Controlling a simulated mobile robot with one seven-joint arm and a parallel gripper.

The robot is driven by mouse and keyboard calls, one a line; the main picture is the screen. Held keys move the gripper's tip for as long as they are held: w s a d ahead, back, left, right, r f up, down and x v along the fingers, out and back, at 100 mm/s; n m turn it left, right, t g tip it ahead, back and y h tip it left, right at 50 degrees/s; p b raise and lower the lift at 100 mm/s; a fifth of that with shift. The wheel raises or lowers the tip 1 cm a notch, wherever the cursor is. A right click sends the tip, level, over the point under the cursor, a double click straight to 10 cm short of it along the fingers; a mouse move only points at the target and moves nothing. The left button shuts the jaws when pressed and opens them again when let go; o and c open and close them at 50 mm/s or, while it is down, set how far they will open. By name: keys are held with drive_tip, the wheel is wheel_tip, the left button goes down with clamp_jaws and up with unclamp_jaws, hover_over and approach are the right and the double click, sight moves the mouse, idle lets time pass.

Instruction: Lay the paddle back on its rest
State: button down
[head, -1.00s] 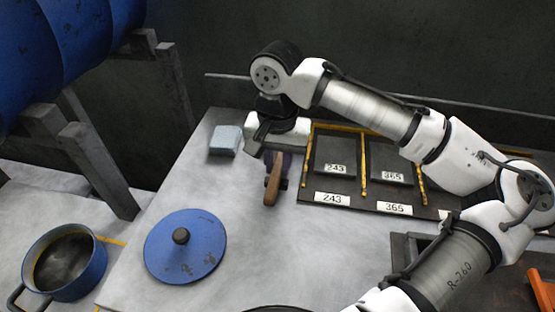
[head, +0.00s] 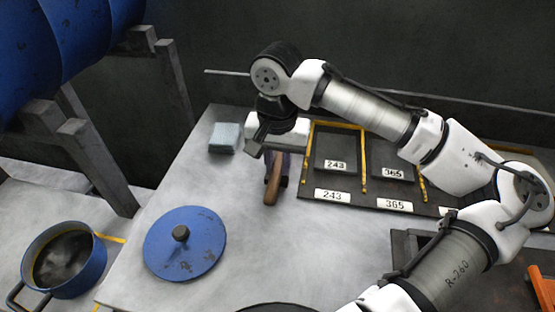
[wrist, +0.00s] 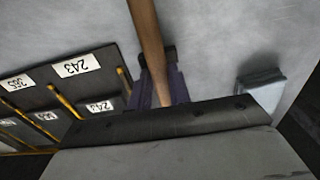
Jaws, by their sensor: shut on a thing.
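The paddle shows as a brown wooden handle (head: 273,182) that points toward the front of the table. It also runs down from the top in the wrist view (wrist: 148,40). My gripper (head: 264,148) is shut on the paddle at the far end of the visible handle. The paddle's far part is hidden by my gripper. I cannot tell whether the handle touches the rest.
To the right is a dark board (head: 347,202) with yellow dividers and plates labelled 243 and 365. A light blue block (head: 224,138) stands left of my gripper. A blue lid (head: 200,250) lies in front, with a blue pot (head: 95,272) further left. The table between is clear.

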drive_tip(key=c, duration=1.2)
unclamp_jaws()
wheel_tip(320, 180, up, 14)
drive_tip(key=shift+s+f, duration=0.15)
